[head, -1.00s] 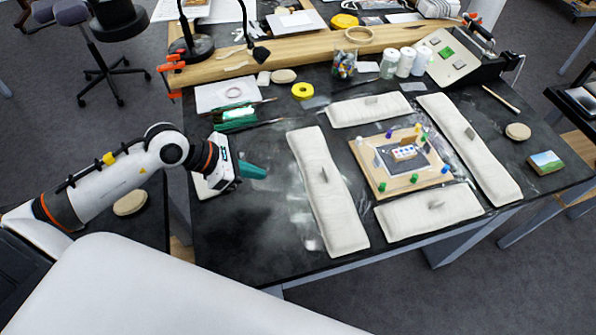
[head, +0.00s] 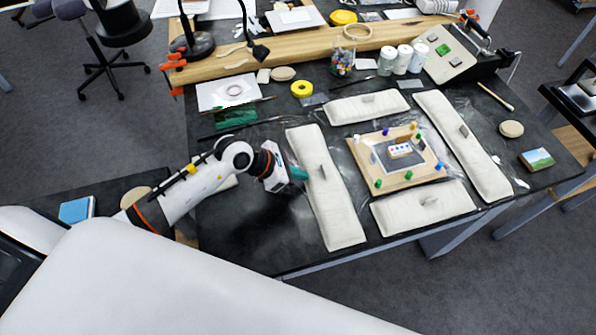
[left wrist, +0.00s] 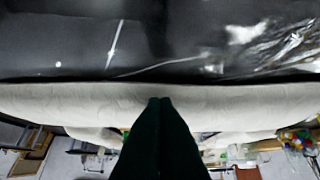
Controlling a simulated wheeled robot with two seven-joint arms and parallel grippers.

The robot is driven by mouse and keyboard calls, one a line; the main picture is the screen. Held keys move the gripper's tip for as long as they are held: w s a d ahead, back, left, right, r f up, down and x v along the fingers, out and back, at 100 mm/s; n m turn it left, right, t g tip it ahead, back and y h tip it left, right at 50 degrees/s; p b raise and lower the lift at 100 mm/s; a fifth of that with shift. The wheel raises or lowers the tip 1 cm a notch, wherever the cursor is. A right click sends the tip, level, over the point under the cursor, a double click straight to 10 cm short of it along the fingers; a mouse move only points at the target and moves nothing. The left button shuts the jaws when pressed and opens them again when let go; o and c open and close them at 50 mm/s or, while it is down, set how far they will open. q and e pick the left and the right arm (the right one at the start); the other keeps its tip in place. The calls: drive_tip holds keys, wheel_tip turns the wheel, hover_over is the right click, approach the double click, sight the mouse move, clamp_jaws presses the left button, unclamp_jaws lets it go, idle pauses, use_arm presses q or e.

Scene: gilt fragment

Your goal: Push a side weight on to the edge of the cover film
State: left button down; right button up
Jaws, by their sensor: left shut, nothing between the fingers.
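A long cream side weight (head: 337,217) with a small grey upright tab lies left of the wooden board (head: 408,180). Similar weights lie behind the board (head: 368,107), in front of it (head: 424,207) and to its right (head: 462,145). Clear cover film, seen as shiny wrinkles, shows in the left wrist view (left wrist: 290,45); its edge near the left weight is hard to make out. My left gripper (head: 300,174), with green fingers, is shut and empty at the left weight's outer side. In the left wrist view its fingertips (left wrist: 160,101) overlap the cream weight (left wrist: 60,102); contact is unclear. My right gripper is out of view.
Coloured pegs and a small picture piece (head: 403,150) sit on the board. A yellow tape roll (head: 302,89), white bottles (head: 403,59) and a lamp (head: 190,45) stand farther back.

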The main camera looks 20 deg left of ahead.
sight(320, 172)
use_arm(q)
drive_tip(key=w+d, duration=0.1)
drive_tip(key=w+d+b, duration=0.1)
drive_tip(key=d, duration=0.1)
drive_tip(key=shift+w+d, duration=0.25)
drive_tip(key=shift+w, duration=0.15)
